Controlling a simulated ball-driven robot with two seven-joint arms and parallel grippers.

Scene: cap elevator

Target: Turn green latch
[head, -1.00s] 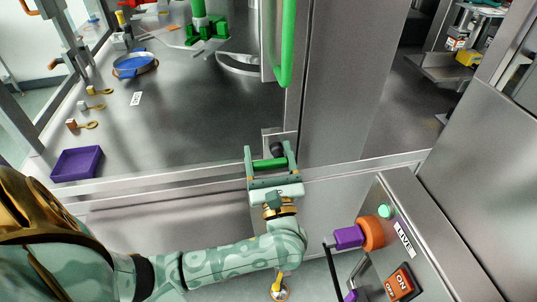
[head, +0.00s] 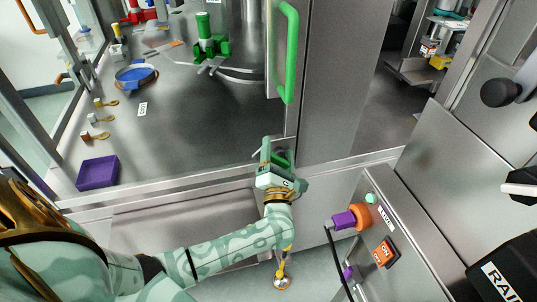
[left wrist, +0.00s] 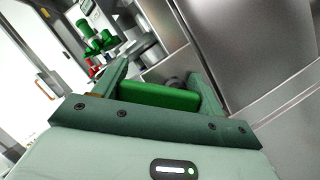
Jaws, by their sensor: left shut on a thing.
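The green latch (head: 281,158) is a short green bar at the foot of the upright metal post, low on the front of the steel cabinet. My left gripper (head: 278,152) is shut on it. In the left wrist view the green latch (left wrist: 160,97) lies across the gap between the two fingers of my left gripper (left wrist: 160,90). In the head view the gripper is turned at the wrist, and its near finger hides part of the latch.
A tall green handle (head: 288,55) stands above the latch on the door frame. A purple tray (head: 98,172) and a blue dish (head: 135,76) lie inside the cabinet. A control box with an orange ring (head: 361,214) and an on/off switch (head: 384,253) stands at the lower right.

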